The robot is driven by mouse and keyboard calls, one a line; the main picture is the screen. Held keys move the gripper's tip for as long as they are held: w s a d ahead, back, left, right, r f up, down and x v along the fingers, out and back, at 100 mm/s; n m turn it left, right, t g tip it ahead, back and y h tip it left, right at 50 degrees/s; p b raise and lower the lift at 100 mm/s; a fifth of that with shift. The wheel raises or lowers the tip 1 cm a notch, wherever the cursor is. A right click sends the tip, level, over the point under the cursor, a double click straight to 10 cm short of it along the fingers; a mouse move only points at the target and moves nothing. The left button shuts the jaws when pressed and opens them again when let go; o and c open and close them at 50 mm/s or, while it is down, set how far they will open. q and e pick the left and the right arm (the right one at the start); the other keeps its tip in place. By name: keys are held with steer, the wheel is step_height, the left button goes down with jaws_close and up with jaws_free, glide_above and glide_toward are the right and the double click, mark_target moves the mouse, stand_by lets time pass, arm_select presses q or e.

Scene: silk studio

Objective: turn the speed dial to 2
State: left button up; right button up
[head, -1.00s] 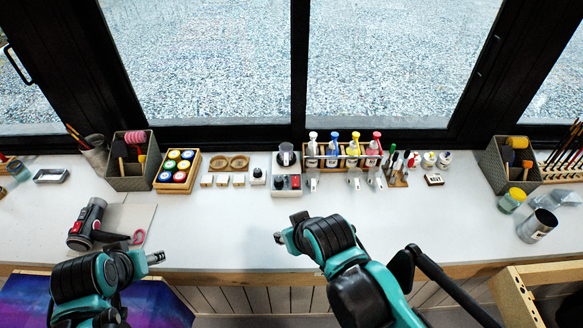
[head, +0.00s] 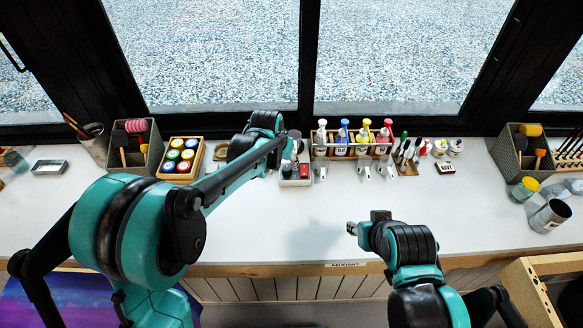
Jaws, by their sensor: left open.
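The small grey-white machine (head: 296,182) stands at the back middle of the counter. Its front shows a red switch (head: 304,171) and a dark round dial (head: 287,171) to the left of it. The dial's setting is too small to read. My left arm reaches over the counter, and its open gripper (head: 291,148) is above and close to the machine, covering its upper part. I cannot tell whether it touches the machine. My right gripper (head: 351,228) is over the front of the counter, away from the machine; its jaws are too small to judge.
A wooden rack of dye bottles (head: 350,150) stands right of the machine. A wooden tray of colored jars (head: 180,158) stands to the left, beside a grey bin (head: 135,150). A second bin (head: 515,150) and glass jar (head: 524,188) are at right. The middle front counter is clear.

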mark_target(287, 168)
arm_select(q)
steer(key=b+x, duration=0.1)
steer(key=x, duration=0.4)
steer(key=shift+a, duration=0.1)
jaws_close()
